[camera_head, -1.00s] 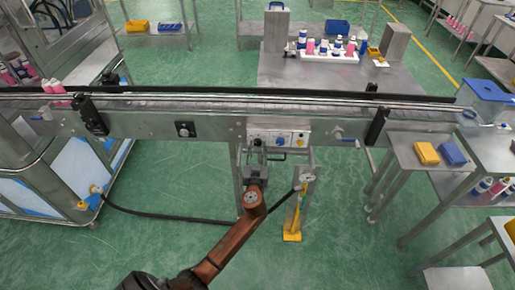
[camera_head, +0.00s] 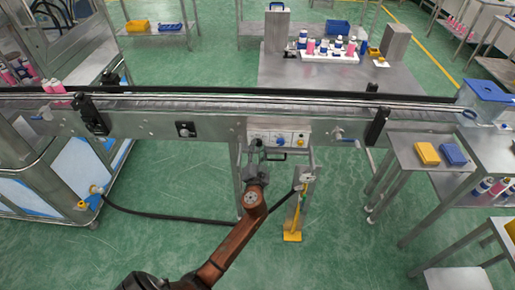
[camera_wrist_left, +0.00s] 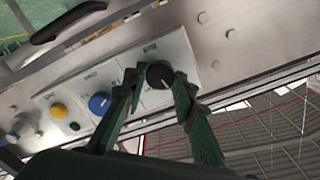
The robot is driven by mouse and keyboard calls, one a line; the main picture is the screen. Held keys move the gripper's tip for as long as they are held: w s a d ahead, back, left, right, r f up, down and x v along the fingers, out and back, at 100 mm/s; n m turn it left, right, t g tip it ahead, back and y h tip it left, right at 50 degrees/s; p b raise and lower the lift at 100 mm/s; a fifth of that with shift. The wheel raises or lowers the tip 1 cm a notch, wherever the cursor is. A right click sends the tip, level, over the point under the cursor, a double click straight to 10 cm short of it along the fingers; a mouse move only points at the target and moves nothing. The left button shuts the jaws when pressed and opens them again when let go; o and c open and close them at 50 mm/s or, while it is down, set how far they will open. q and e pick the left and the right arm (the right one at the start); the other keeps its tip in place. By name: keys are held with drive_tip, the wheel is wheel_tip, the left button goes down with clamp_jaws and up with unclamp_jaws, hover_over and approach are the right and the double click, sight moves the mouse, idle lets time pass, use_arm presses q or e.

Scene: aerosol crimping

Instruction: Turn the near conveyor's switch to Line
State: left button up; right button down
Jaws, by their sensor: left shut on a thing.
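The near conveyor (camera_head: 215,125) runs across the head view, with a pale switch panel (camera_head: 290,132) on its front side. In the left wrist view the panel (camera_wrist_left: 178,48) carries a black rotary switch (camera_wrist_left: 158,75), a blue knob (camera_wrist_left: 99,103) and a yellow button (camera_wrist_left: 58,111). My left gripper (camera_head: 256,146) is at the panel's left end; in the wrist view its fingers (camera_wrist_left: 155,82) are shut around the black switch, one on each side. A pale mark shows on the switch face. The labels are too small to read. My right gripper is not in view.
Green floor is clear to the left, apart from a black hose (camera_head: 165,215).

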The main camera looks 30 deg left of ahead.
use_arm(q)
drive_tip(key=shift+m, duration=1.2)
drive_tip(key=o, duration=1.2)
drive_tip(key=shift+c, duration=0.2)
drive_tip(key=v, duration=1.2)
